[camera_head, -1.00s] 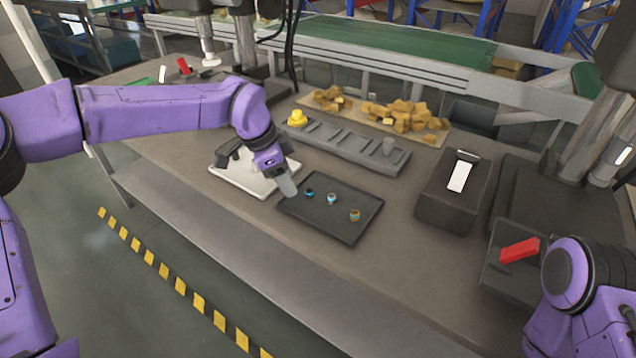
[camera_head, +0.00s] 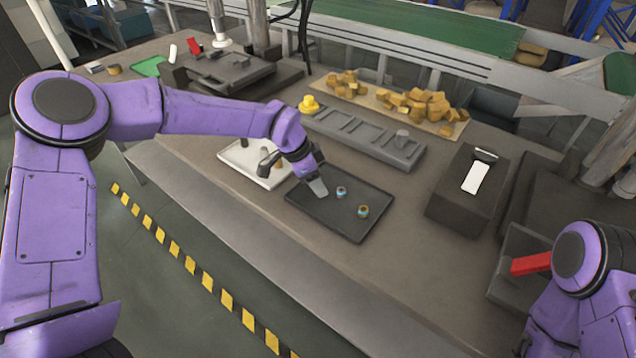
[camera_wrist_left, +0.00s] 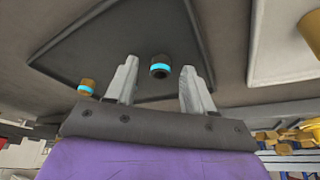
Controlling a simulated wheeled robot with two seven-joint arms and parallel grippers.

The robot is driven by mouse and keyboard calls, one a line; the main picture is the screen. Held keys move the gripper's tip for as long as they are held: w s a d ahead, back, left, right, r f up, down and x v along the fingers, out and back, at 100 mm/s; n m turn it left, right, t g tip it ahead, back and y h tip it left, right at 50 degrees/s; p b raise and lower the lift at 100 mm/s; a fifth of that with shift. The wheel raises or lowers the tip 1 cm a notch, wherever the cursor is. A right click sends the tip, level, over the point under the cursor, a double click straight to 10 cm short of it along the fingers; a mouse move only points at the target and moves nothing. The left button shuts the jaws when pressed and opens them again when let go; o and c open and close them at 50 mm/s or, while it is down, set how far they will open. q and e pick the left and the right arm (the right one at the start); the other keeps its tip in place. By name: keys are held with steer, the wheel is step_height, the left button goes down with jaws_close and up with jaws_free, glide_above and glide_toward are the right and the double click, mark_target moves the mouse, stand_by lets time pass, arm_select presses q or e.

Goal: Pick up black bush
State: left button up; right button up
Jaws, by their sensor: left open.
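The black bush (camera_wrist_left: 160,66), dark with a cyan ring, stands on the dark tray (camera_wrist_left: 110,15) in the left wrist view. It shows in the gap between the spread fingers of my left gripper (camera_wrist_left: 160,84), without visible contact. My right gripper is outside the views.
A white fixture (camera_head: 240,165) lies just left of the tray. A grey slotted rack (camera_head: 365,140) with a yellow part (camera_head: 309,104) is behind it. A dark box (camera_head: 462,210) stands to the right. The table front is clear.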

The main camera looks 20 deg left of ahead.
arm_select(q)
jaws_close()
